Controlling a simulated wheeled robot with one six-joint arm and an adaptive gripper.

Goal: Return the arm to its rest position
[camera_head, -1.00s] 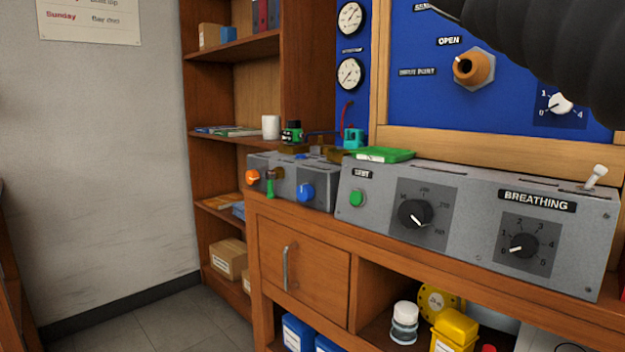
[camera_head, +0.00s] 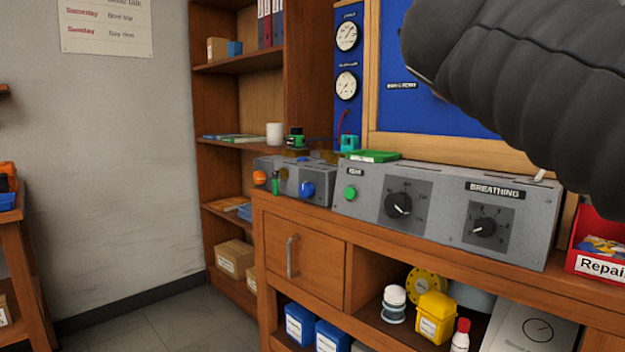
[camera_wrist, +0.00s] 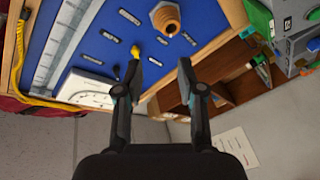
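My gripper (camera_wrist: 158,75) shows in the wrist view with its two fingers apart and nothing between them. Beyond the fingers are the blue panel (camera_wrist: 90,45) with its orange-brown fitting (camera_wrist: 165,17) and a wooden shelf. In the head view my dark arm covers the upper right and hides part of the blue panel (camera_head: 425,105). The gripper's fingers are not visible in the head view.
A wooden bench holds the grey BREATHING control box (camera_head: 445,215), a smaller grey box (camera_head: 290,180) and a red Repair bin (camera_head: 596,245). A bookshelf (camera_head: 222,68) stands behind. The floor (camera_head: 165,325) at the lower left is clear.

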